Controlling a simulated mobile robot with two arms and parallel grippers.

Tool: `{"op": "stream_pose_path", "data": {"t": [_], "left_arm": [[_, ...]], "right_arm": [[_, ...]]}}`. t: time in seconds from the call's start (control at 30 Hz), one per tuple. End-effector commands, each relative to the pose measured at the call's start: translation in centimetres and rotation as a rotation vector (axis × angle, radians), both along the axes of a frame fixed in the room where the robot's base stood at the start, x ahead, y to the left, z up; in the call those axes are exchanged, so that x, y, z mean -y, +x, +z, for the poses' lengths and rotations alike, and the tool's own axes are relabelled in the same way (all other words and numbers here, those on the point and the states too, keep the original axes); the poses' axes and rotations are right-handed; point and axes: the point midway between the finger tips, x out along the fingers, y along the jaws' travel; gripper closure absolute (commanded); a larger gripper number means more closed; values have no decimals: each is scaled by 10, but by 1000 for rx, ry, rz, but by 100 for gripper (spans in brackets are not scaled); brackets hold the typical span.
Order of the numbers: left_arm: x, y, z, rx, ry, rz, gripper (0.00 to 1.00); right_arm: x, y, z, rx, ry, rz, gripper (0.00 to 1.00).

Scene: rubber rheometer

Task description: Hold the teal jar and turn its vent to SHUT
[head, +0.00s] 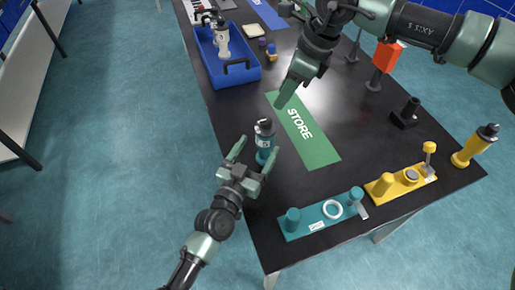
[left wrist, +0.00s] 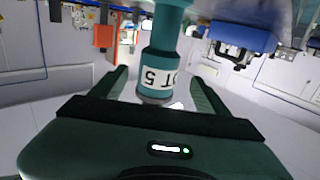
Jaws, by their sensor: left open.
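The teal jar (head: 264,154) stands upright on the black table, left of the green STORE mat. It has a dark top (head: 264,127) and a white label; the vent's setting is too small to read. My left gripper (head: 254,153) is open, with its fingers on either side of the jar. In the left wrist view the jar (left wrist: 163,65) appears between the open fingers, its label partly readable; no clear finger contact shows. My right gripper (head: 281,102) hangs above the STORE mat, pointing down; its finger gap cannot be made out.
The green STORE mat (head: 322,155) lies right of the jar. A teal fixture (head: 308,217) and a yellow fixture (head: 388,188) sit at the near edge, beside a yellow jar (head: 465,156). A blue bin (head: 245,75) with a white jar (head: 221,40) stands further back.

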Motion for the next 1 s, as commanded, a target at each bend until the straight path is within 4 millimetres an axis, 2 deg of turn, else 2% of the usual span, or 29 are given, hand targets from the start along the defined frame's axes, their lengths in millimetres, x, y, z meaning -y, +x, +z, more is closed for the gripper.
{"op": "stream_pose_path", "data": {"t": [0.17,0.5,0.67,0.93,0.97,1.0], "left_arm": [[10,16,3,8,10,-8,24],[29,61,2,6,8,-8,24],[32,71,2,5,10,-7,24],[33,72,1,5,9,-7,24],[33,72,1,5,9,-7,27],[33,72,1,5,9,-7,38]], "right_arm": [[0,0,0,0,0,0,64],[0,0,0,0,0,0,64],[0,0,0,0,0,0,64],[0,0,0,0,0,0,64],[0,0,0,0,0,0,64],[0,0,0,0,0,0,64]]}}
